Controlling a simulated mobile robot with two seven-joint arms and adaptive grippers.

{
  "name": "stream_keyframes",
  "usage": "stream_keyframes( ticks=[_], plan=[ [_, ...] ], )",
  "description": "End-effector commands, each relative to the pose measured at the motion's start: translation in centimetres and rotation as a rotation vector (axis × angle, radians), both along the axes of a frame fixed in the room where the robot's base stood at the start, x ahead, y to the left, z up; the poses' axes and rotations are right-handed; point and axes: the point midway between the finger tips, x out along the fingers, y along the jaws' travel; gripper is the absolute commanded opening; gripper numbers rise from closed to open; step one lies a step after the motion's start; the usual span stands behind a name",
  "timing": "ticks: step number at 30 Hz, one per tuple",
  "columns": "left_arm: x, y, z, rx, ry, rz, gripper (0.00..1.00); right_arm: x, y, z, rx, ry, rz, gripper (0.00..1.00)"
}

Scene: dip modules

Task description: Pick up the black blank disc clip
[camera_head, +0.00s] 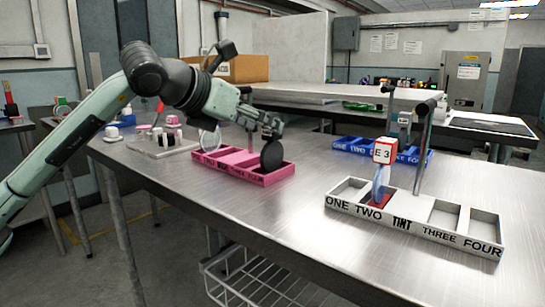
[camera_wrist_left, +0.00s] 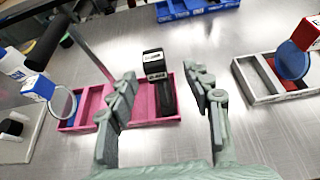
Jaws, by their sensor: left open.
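The black blank disc clip stands upright in the right-end compartment of the pink tray (camera_head: 225,174). Its black disc (camera_head: 271,156) shows in the head view below my left gripper (camera_head: 266,125). In the left wrist view the clip's dark, labelled top (camera_wrist_left: 154,62) lies between the spread fingers of my left gripper (camera_wrist_left: 164,80), a little ahead of them. The pink tray (camera_wrist_left: 140,122) shows beneath it. My left gripper is open and empty. The gripper hides the clip's top in the head view. My right gripper is not in view.
A clear disc (camera_head: 210,138) stands at the pink tray's left end. A red-and-white block with a bluish disc (camera_head: 380,182) stands in the white labelled tray (camera_head: 410,232). A blue tray (camera_head: 350,145) lies behind. Upright poles stand near the trays. Bare metal table lies between pink and white trays.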

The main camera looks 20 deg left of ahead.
Motion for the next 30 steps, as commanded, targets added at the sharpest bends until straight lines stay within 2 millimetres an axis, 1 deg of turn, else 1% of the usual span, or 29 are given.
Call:
stream_keyframes(
  ticks=[3, 6, 10, 14, 20, 23, 30],
  plan=[
    [1.3, -0.3, -0.4, -0.001, 0.003, -0.001, 0.50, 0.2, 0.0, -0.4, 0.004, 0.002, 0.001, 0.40],
    [2.8, -0.5, -0.9, -0.002, 0.005, -0.001, 0.50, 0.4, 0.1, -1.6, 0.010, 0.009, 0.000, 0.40],
    [4.4, -0.9, -1.7, -0.001, 0.004, -0.001, 0.50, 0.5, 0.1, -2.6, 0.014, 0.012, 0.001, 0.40],
    [5.0, -1.2, -2.2, 0.000, 0.003, 0.000, 0.50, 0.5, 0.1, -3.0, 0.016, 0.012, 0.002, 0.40],
    [5.1, -1.2, -2.2, 0.000, 0.003, 0.000, 0.50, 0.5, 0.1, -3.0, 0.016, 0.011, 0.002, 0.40],
    [5.1, -1.1, -2.2, 0.000, 0.003, 0.000, 0.39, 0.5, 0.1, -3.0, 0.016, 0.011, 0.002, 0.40],
    [5.1, -1.2, -2.2, 0.000, 0.003, 0.000, 0.09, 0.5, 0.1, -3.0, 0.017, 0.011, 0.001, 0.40]
  ],
)
